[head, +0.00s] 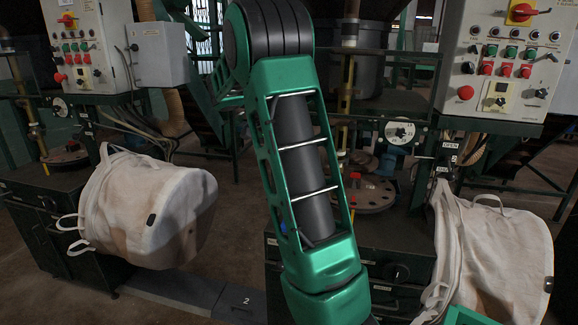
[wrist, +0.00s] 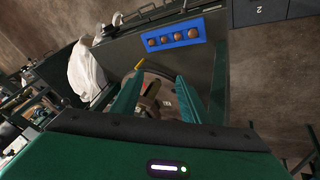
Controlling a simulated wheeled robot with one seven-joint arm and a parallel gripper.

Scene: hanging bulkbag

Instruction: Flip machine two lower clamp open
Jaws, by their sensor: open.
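In the wrist view, my gripper (wrist: 158,82) is open, its two green fingers apart with nothing held between them. A round metal part with a brownish piece (wrist: 149,98) and a small yellow tip shows behind and between the fingers. I cannot tell whether it is the lower clamp, or whether a finger touches it. In the head view, machine two's control panel (head: 505,60) is at the upper right, with a small OPEN label (head: 450,144) below it. Its off-white bag (head: 490,258) hangs at the lower right. My arm hides part of the machine.
Another off-white bag (head: 150,208) hangs at the left machine, below its control panel (head: 83,50). A low plinth marked 2 (head: 240,302) lies on the floor between the bags. A blue panel (wrist: 178,38) with several round knobs is close beyond the fingers.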

